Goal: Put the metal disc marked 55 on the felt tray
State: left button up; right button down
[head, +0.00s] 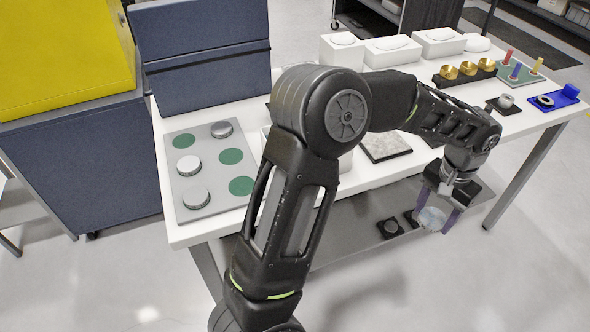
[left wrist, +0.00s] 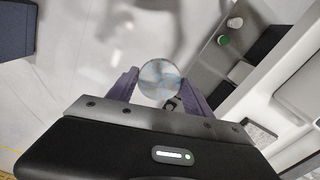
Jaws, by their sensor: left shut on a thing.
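My left gripper (head: 434,220) hangs beyond the table's front edge at the right, pointing down. Its purple fingers are shut on a shiny round metal disc (head: 432,218). In the left wrist view the disc (left wrist: 160,79) sits between the two fingers, its face bright and reflective. I cannot read a number on it. The felt tray is the grey board with green round spots (head: 210,205) on the table's left end, far from the gripper. Metal discs stand on three of its places, and three green spots are bare. My right gripper is not in view.
My left arm crosses above the table (head: 178,237) and hides its middle. A dark blue case (head: 205,85) stands behind the tray. A lower shelf holds small black pieces (head: 390,228).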

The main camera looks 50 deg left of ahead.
aim_at(215, 176)
jog(key=i+l, duration=0.15)
jog(key=l, duration=0.25)
jog(key=i+l, duration=0.15)
jog(key=l, duration=0.2)
jog(key=u, duration=1.65)
jog(key=i+u, duration=0.15)
jog(key=i, duration=0.85)
